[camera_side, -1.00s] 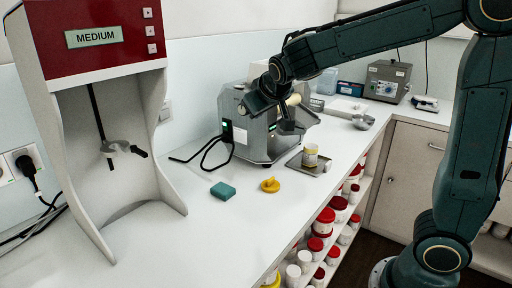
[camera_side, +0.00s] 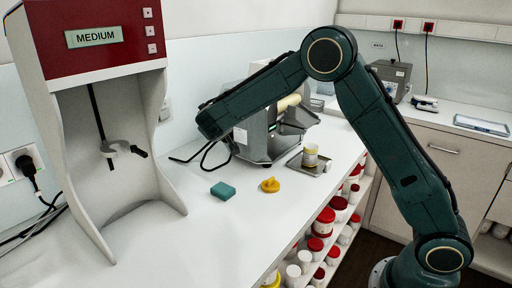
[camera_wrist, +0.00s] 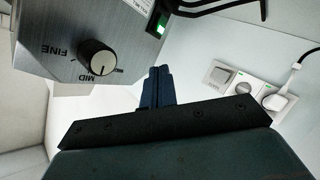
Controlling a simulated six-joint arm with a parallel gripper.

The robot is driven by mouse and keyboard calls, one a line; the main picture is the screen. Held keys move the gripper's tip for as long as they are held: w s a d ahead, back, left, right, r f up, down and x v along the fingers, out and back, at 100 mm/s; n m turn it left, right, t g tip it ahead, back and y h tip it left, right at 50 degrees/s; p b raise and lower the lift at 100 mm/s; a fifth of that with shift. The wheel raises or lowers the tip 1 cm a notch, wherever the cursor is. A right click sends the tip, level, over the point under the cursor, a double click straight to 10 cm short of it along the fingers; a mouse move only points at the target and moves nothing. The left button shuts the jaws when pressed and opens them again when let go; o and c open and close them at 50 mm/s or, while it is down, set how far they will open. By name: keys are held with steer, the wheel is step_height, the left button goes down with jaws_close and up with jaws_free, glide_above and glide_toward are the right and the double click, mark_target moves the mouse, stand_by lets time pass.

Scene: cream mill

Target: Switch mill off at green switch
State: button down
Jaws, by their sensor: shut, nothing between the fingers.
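The metal mill (camera_side: 256,146) stands on the bench at the back, partly covered by my arm in the side view. In the wrist view the mill's panel (camera_wrist: 110,25) fills the upper left, with a round knob (camera_wrist: 97,57) marked FINE and MID. The green switch (camera_wrist: 161,23) glows at the panel's right edge. In the side view the fingers are hidden.
Black cables (camera_wrist: 222,8) run beside the mill. Wall sockets with a plug (camera_wrist: 245,88) show at right in the wrist view. The MEDIUM machine (camera_side: 110,110) is at left.

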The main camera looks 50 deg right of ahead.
steer(key=w+a+f+n+t+h, duration=0.2)
steer(key=w+a+f+n+t, duration=0.1)
steer(key=w+f, duration=0.3)
step_height(320, 180, down, 2)
steer(key=shift+a+f, duration=0.1)
steer(key=shift+a, duration=0.25)
steer(key=shift+w+d, duration=0.1)
steer(key=d+r, duration=0.1)
steer(key=d, duration=0.7)
steer(key=shift+d, duration=0.3)
stand_by(0.4)
steer(key=shift+d+r, duration=0.2)
steer(key=shift+d, duration=0.5)
stand_by(2.8)
steer(key=shift+a, duration=0.1)
steer(key=shift+a+f, duration=0.1)
steer(key=shift+a, duration=0.5)
steer(key=shift+a, duration=0.1)
stand_by(0.4)
